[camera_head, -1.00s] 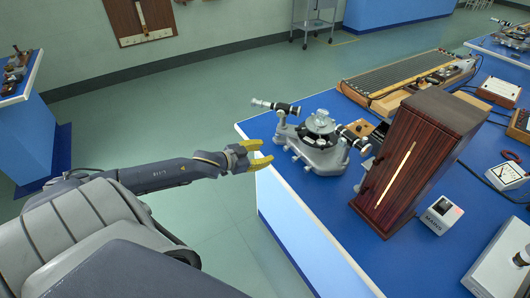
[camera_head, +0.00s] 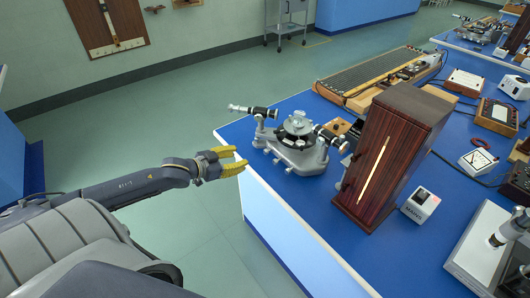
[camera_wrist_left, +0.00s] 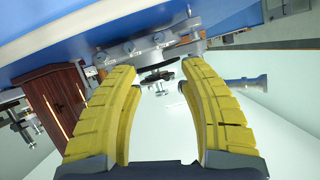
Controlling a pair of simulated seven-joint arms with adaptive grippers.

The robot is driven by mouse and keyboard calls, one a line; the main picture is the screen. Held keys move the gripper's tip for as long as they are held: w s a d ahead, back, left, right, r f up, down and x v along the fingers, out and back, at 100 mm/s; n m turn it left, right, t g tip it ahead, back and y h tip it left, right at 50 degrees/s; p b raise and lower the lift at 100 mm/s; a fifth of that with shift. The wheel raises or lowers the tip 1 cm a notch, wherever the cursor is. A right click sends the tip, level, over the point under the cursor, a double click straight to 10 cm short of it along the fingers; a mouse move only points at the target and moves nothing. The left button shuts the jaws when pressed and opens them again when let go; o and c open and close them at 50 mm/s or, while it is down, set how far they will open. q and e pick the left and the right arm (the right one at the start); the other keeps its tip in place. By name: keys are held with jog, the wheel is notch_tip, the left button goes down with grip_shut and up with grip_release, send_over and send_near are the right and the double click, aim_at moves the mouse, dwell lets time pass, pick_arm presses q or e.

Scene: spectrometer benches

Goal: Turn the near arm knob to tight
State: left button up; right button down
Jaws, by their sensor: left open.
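A grey spectrometer (camera_head: 299,157) with a round glass-topped table and two black-and-silver tubes stands near the corner of the blue bench (camera_head: 290,190). One tube (camera_head: 250,111) points left, the other (camera_head: 331,138) right. In the left wrist view the spectrometer (camera_wrist_left: 160,43) shows beyond the open fingers (camera_wrist_left: 157,68). My right gripper is not in view.
A tall dark wooden box (camera_head: 395,150) stands right of the spectrometer, and a small white device (camera_head: 420,204) stands beyond it. A long grating-topped apparatus (camera_head: 370,75) lies behind. Open floor (camera_head: 190,225) is left of the bench.

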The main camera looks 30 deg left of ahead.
aim_at(265, 152)
pick_arm(q)
jog(key=shift+x, duration=7.4)
grip_shut()
